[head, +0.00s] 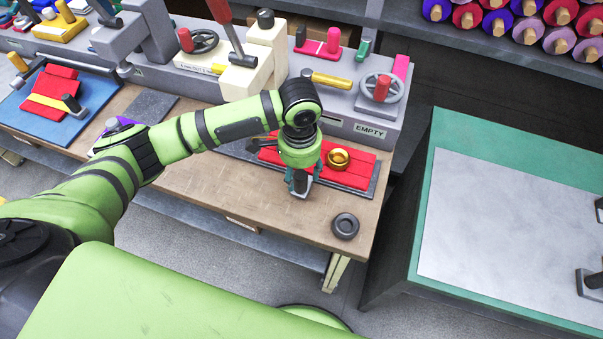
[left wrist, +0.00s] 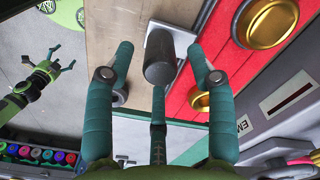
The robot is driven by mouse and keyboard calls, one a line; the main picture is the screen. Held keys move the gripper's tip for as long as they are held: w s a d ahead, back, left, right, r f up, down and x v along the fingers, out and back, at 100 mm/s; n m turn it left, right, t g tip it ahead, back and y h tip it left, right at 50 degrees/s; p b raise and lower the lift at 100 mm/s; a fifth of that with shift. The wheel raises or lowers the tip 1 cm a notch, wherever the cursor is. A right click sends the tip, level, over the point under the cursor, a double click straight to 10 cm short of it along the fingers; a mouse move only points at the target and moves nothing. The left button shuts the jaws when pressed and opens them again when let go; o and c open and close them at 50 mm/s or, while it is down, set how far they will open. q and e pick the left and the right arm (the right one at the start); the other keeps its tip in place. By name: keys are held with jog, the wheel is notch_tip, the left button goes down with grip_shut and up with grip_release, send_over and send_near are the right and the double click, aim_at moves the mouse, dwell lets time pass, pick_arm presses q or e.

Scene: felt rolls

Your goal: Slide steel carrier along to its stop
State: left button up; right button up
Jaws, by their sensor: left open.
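The steel carrier appears to be a pale metal plate (head: 300,194) with an upright dark grey cylindrical handle (left wrist: 160,60), at the front edge of a red slab (head: 350,178). In the left wrist view the plate (left wrist: 176,34) lies beside the red boards. My left gripper (head: 303,180) points down over the handle. In the left wrist view its teal fingers (left wrist: 160,78) are spread, with the handle between them and gaps showing on both sides. My right gripper (left wrist: 62,58) is open and empty, off to the left over the floor. The carrier's stop cannot be made out.
A dark round puck (head: 345,226) lies near the bench's front right corner. A grey machine housing labelled EMPTY (head: 370,131) stands behind. A green-edged table (head: 425,200) is to the right.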

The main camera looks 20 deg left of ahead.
pick_arm(q)
notch_tip(320, 180, down, 3)
jog(key=shift+s+f, duration=0.1)
jog(key=shift+f+p, duration=0.2)
jog(key=shift+p, duration=0.1)
jog(key=shift+f, duration=0.1)
grip_shut()
pick_arm(e)
jog(key=shift+w+r, duration=0.35)
jog(key=shift+r, duration=0.05)
pick_arm(q)
jog(key=shift+w, duration=0.2)
